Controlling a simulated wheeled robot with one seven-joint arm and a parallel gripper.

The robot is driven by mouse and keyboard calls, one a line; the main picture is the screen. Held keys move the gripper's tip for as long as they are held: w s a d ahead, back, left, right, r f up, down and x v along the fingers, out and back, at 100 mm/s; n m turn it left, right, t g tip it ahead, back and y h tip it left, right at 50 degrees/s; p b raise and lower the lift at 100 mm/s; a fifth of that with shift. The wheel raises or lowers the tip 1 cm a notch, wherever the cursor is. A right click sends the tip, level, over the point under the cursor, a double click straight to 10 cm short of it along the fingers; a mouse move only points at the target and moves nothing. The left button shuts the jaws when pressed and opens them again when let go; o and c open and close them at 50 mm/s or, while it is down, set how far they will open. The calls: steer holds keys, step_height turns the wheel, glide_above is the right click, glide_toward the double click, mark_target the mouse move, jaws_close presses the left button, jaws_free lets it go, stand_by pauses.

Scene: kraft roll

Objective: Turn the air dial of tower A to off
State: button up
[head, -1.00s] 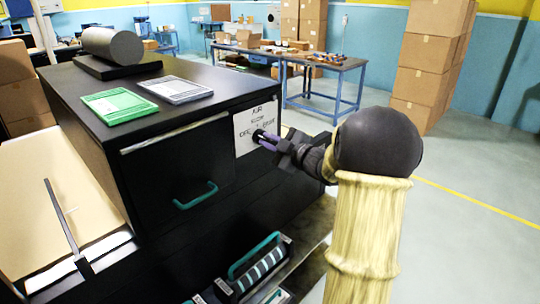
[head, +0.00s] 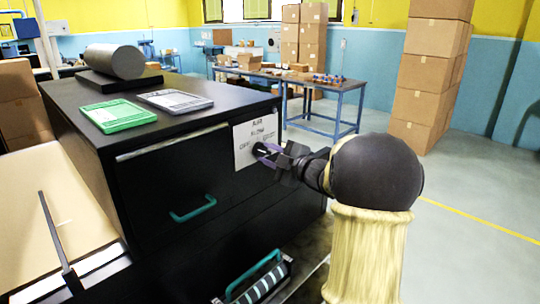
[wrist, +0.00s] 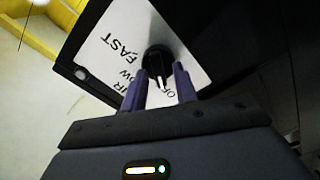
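The air dial (wrist: 157,60) is a round black knob with a raised grip on a white label (wrist: 178,30) on the front of the dark cabinet. The label reads AIR, SLOW, OFF and FAST, partly hidden in both views. In the wrist view FAST is at upper left and OFF is close to the fingers. My gripper (wrist: 160,84) has two purple fingers, spread apart, with their tips just short of or beside the knob; contact is unclear. In the head view my gripper (head: 263,153) reaches the label (head: 257,135) from the right and covers part of it.
The cabinet top holds a grey roll (head: 115,60), a green frame (head: 118,115) and a grey frame (head: 175,99). A drawer with a teal handle (head: 193,209) is below left of the label. A workbench (head: 330,82) and stacked boxes (head: 428,85) stand behind. Floor at right is clear.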

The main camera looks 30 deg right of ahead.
stand_by(0.3)
steer(key=b+v, duration=0.1)
steer(key=v, duration=1.6)
steer(key=shift+s+d, duration=0.1)
steer(key=shift+s, duration=0.1)
